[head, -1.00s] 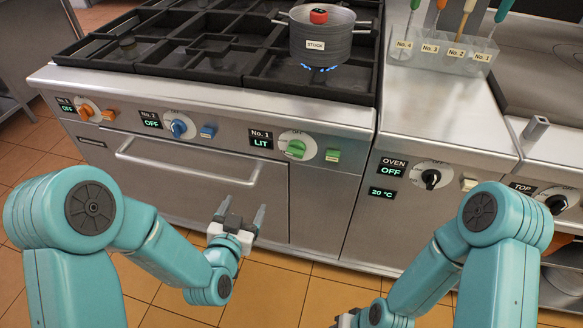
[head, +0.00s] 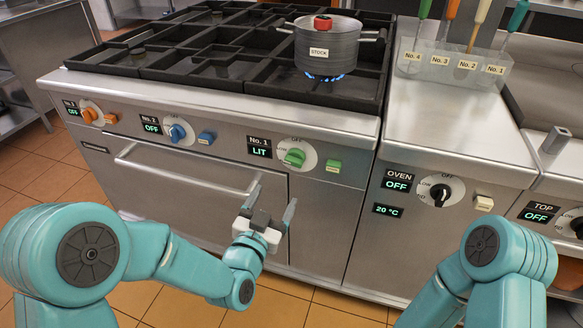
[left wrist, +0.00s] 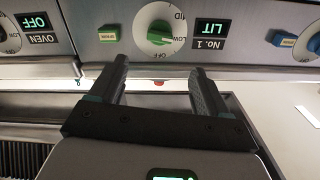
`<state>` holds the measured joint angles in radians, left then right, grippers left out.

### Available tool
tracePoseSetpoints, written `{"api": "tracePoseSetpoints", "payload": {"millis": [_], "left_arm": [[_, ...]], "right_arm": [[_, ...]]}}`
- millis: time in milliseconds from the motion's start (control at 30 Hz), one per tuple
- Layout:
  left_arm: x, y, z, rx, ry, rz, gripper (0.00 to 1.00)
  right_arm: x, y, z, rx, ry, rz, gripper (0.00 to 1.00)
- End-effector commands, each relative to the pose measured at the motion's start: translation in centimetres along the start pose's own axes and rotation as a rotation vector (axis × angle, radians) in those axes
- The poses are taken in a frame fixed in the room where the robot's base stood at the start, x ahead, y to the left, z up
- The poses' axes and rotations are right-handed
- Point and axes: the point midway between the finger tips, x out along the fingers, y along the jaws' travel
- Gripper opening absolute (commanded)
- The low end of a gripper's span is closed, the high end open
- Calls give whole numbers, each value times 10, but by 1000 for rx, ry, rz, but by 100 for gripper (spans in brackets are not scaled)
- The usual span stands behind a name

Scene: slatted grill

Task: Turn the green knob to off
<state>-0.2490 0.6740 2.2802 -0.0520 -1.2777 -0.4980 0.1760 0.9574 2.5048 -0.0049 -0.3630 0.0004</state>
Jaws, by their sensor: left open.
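The green knob (head: 294,157) sits on a white dial on the stove's front panel, beside a display (head: 259,147) reading No. 1 LIT. In the left wrist view the green knob (left wrist: 159,32) is at top centre, upside down. My left gripper (head: 269,205) is open and empty, below and a little left of the knob, apart from it. In the left wrist view its two fingers (left wrist: 158,85) point up toward the panel. The stock pot (head: 326,46) stands over a blue flame (head: 323,78). My right gripper is out of view; only its arm shows.
A green block (head: 333,166) is right of the knob. The blue knob (head: 177,132) and orange knob (head: 89,114) are to the left. The oven handle (head: 185,171) sticks out left of my gripper. The oven's black knob (head: 440,194) is to the right.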

Motion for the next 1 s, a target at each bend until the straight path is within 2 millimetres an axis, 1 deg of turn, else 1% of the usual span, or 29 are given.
{"api": "tracePoseSetpoints", "payload": {"millis": [33,100,300,400,500,600,700,967,1000], "left_arm": [[12,0,-1,0,2,-1,77],[30,0,0,0,2,-2,77],[77,1,0,-1,1,-3,77],[96,2,0,-1,0,-2,77],[110,2,0,-1,0,-2,77],[118,3,0,-1,-2,-2,77],[123,2,0,-1,-1,-2,77],[124,2,0,-1,-2,-2,77],[124,2,0,-1,-2,-2,67]], "right_arm": [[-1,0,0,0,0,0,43],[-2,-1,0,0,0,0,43],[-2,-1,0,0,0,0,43],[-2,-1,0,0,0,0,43],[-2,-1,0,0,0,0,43],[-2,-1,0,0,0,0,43],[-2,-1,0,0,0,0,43],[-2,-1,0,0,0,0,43],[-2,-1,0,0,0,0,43]]}}
